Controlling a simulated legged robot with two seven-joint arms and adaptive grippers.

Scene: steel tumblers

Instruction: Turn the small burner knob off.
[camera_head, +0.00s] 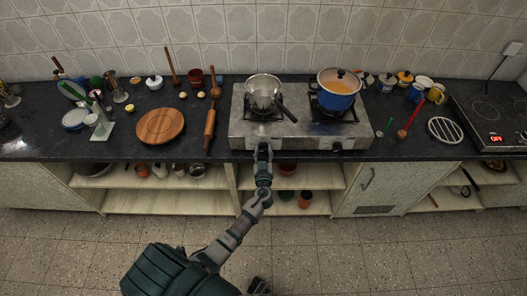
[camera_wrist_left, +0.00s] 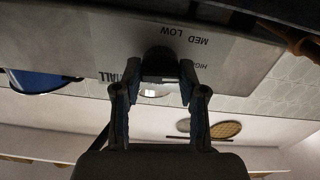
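The small burner knob (camera_wrist_left: 158,59) is dark and round, on the front panel of the steel stove (camera_head: 239,130). In the left wrist view the panel letters read upside down: LOW, MED, part of HIGH, and a partly covered word ending in ALL. My left gripper (camera_head: 263,148) is at the knob, which it hides in the head view. In the wrist view its fingers (camera_wrist_left: 160,75) lie along both sides of the knob and look closed on it. The knob's pointer is hidden.
A steel pan (camera_head: 262,92) with a dark handle stands on the left burner. A blue pot (camera_head: 337,102) of orange liquid stands on the right burner, above another knob (camera_head: 337,147). A wooden rolling pin (camera_head: 210,128) and round board (camera_head: 160,126) lie left of the stove.

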